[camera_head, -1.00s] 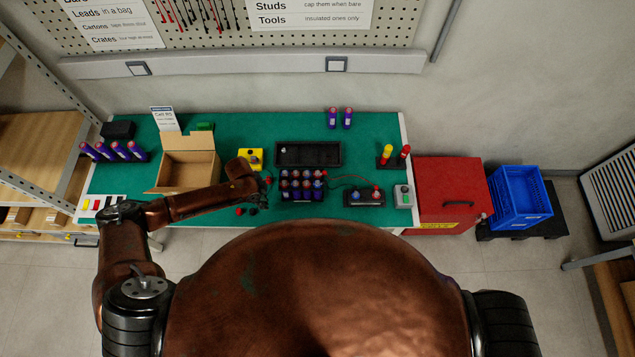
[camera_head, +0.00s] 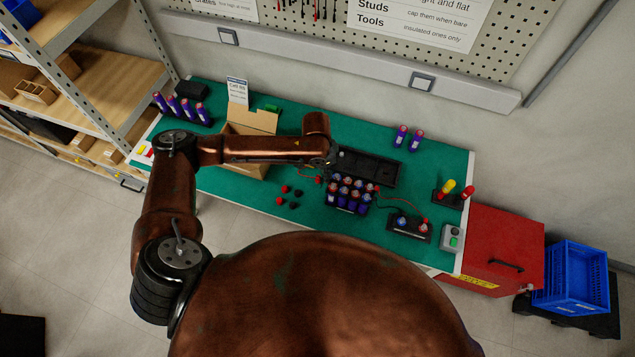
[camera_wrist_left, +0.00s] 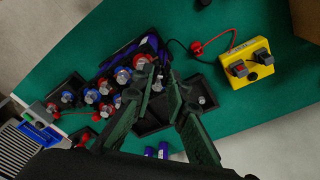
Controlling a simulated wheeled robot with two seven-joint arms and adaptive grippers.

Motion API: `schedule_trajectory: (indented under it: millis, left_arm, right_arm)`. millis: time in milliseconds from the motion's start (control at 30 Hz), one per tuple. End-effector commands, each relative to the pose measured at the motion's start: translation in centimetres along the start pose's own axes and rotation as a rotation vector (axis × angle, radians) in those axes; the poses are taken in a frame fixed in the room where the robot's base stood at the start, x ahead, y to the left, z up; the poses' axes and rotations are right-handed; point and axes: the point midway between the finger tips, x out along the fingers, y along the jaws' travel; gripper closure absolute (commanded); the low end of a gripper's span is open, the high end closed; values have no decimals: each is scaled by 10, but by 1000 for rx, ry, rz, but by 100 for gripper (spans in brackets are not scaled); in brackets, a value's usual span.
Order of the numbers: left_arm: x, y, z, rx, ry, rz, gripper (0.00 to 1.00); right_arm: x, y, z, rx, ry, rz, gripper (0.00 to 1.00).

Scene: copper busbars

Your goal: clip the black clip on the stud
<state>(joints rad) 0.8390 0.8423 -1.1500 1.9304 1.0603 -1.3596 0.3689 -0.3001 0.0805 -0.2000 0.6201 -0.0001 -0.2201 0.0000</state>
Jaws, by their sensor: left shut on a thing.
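My left gripper (camera_head: 328,162) is over the green bench at the back left of the block of purple cells (camera_head: 349,195). In the left wrist view its fingers (camera_wrist_left: 163,72) close together by the cells' metal studs (camera_wrist_left: 122,75). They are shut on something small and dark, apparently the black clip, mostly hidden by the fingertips. A black lead runs from there to the yellow box (camera_wrist_left: 262,62), which the arm hides in the head view. A red clip (camera_wrist_left: 196,47) on a red lead lies on the bench. I cannot tell whether the held clip touches a stud.
A black tray (camera_head: 385,171) lies behind the cells. Loose red and black caps (camera_head: 284,189) lie left of them. A smaller cell holder (camera_head: 408,228) and a grey box (camera_head: 452,238) stand right. An open carton (camera_head: 235,128) stands behind my arm.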

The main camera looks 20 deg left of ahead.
Motion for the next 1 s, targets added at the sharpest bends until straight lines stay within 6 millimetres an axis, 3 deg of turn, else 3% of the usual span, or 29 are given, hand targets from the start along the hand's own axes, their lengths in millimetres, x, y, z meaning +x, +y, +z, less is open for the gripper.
schedule_trajectory:
  millis: [300,433,733,1000]
  left_arm:
    - [-24,68,-79,124,11,19,100]
    - [-32,93,-103,175,3,12,100]
    - [-29,111,-116,210,-6,4,100]
    - [-4,110,-113,210,-6,4,100]
  right_arm:
    - [-26,0,-4,0,2,0,65]
    - [-35,0,-5,0,3,-1,65]
    - [-34,0,-5,0,3,0,65]
    - [-6,-1,-1,0,1,-1,65]
